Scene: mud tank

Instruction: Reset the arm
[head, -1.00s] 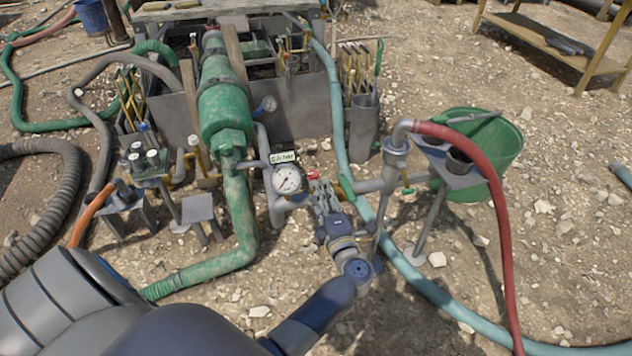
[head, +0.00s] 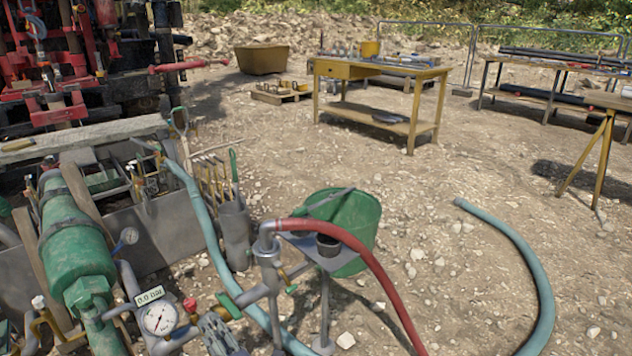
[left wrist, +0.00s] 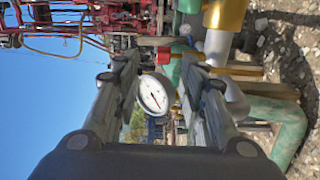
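My left gripper (head: 218,335) shows only in part at the bottom edge of the head view, just right of the pressure gauge (head: 159,318). In the left wrist view its two fingers (left wrist: 158,68) stand apart, and the gauge (left wrist: 152,95) shows in the gap beyond them. I see nothing held between them. A small red valve handle (head: 190,304) is close to the gripper in the head view; it also shows near the fingertips in the left wrist view (left wrist: 162,55). Whether they touch I cannot tell. My right gripper is in neither view.
A green pump body (head: 75,245) and pipes stand at left. A standpipe with a red hose (head: 370,260) and a green tub (head: 352,228) stand right of the gripper. A teal hose (head: 540,290) lies on open gravel. A yellow workbench (head: 385,72) is farther back.

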